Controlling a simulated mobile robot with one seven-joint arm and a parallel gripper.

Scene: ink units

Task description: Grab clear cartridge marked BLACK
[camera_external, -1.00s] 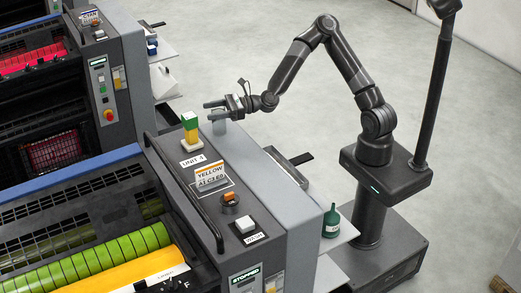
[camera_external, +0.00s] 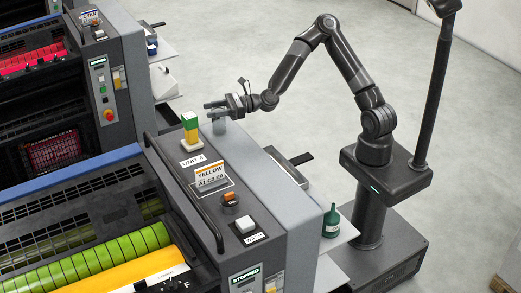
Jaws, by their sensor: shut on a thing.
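My gripper (camera_external: 213,110) is at the far end of the UNIT 4 cabinet top, level with the green and yellow block stack. It is shut on a small, pale grey, see-through cartridge (camera_external: 219,126). The fingers cover the upper part of the cartridge, and its lower part shows just below them. No BLACK marking can be read on it at this size. I cannot tell whether its base touches the surface below.
The green and yellow stack (camera_external: 190,128) stands close to the left of my gripper. A YELLOW sign (camera_external: 211,175), an orange knob (camera_external: 230,199) and a white button (camera_external: 245,224) are nearer. A green bottle (camera_external: 331,221) stands on a side shelf. Open floor lies behind.

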